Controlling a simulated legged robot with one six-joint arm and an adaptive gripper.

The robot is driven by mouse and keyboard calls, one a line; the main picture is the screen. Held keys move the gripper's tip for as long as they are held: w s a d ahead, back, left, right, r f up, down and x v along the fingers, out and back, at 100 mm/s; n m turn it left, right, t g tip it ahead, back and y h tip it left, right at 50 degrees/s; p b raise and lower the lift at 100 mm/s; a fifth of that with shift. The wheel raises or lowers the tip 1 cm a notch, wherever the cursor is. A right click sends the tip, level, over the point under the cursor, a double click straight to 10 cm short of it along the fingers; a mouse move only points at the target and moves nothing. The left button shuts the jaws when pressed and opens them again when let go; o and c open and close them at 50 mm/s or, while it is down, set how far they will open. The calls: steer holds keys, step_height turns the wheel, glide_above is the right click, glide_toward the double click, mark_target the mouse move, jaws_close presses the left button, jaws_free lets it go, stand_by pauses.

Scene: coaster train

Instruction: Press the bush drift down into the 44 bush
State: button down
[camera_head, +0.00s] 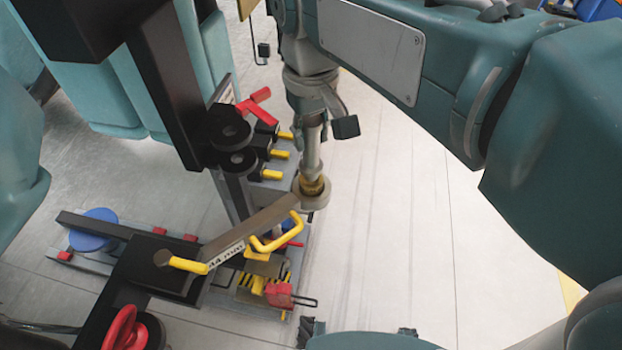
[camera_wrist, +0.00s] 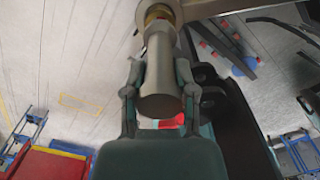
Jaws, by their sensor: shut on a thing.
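My gripper (camera_head: 312,108) is shut on the bush drift (camera_head: 312,150), a grey metal cylinder held roughly upright. In the wrist view my gripper (camera_wrist: 158,78) has a finger on each side of the drift (camera_wrist: 160,60), whose broad round end faces the camera. The 44 bush (camera_head: 312,186) is a brass-coloured ring in the round end of a brown arm (camera_head: 262,222) marked "44 mm". The drift's lower end meets the brass ring; I cannot tell how deep it sits. The brass also shows in the wrist view (camera_wrist: 157,14).
A black fixture with a column (camera_head: 165,85) and yellow-handled clamps (camera_head: 277,155) stands left of the drift. A yellow handle (camera_head: 275,240), a red latch (camera_head: 280,294) and a blue disc (camera_head: 93,229) are near the arm. The floor (camera_head: 400,230) at right is clear.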

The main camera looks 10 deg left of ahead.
mark_target(311, 119)
steer(key=shift+r, duration=0.1)
steer(key=shift+r, duration=1.9)
